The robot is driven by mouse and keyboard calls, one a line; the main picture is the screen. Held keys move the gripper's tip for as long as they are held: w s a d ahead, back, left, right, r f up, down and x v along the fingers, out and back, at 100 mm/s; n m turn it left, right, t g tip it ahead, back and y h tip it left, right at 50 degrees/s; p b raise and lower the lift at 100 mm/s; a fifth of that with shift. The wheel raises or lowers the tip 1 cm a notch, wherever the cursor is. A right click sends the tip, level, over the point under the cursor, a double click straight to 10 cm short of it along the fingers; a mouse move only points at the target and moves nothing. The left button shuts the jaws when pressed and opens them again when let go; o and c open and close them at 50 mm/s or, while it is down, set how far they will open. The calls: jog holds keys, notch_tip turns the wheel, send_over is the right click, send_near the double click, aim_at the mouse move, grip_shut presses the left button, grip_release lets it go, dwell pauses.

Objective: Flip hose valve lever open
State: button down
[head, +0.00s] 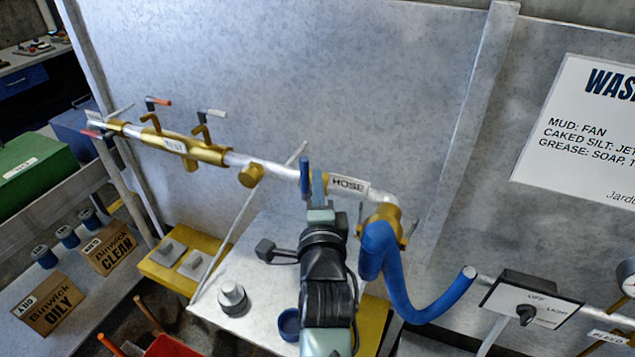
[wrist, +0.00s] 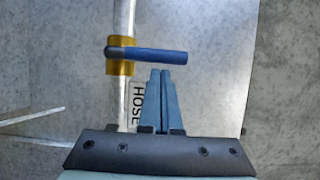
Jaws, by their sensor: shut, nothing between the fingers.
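The hose valve has a blue lever (head: 305,174) on the pale pipe, left of the HOSE label (head: 348,186). In the wrist view the lever (wrist: 155,55) lies crosswise to the pipe, pivoting at a brass valve body (wrist: 120,67) and pointing right. My gripper (head: 318,174) is shut and empty, just right of the lever in the head view. In the wrist view its fingertips (wrist: 161,71) are just below the lever's handle; I cannot tell whether they touch. My arm hides part of the valve and pipe in the head view.
A blue hose (head: 415,300) hangs from the pipe's right end. Other levers, with red (head: 158,101) and white (head: 213,112) tips, stand at the TEST section. A metal panel (head: 330,70) backs the pipe. A grey knob (head: 233,296) sits on the surface below.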

aim_at(302, 172)
jog(key=shift+w+a+r+n+p, duration=0.1)
jog(key=shift+a+r+n+p, duration=0.1)
jog(key=shift+n+p, duration=0.15)
jog(key=shift+w+a+r+n+g+p, duration=0.1)
jog(key=shift+a+n+g+p, duration=0.15)
jog(key=shift+n+g+p, duration=0.25)
jog(key=shift+w+a+r+n+g+h+p, duration=0.2)
jog(key=shift+a+n+p, duration=0.25)
jog(key=shift+n+p, duration=0.15)
jog(key=shift+w+a+r+n+g+h+p, duration=0.1)
jog(key=shift+a+n+g+h+p, duration=0.1)
jog(key=shift+a+n+p, duration=0.35)
jog(key=w+a+f+n+g+h+b, duration=0.2)
jog(key=a+f+n+g+h+b, duration=0.2)
jog(key=n, duration=0.5)
jog(key=shift+w+a+f+h+b, duration=0.35)
jog(key=shift+a+h+b, duration=0.3)
jog(key=shift+a, duration=0.5)
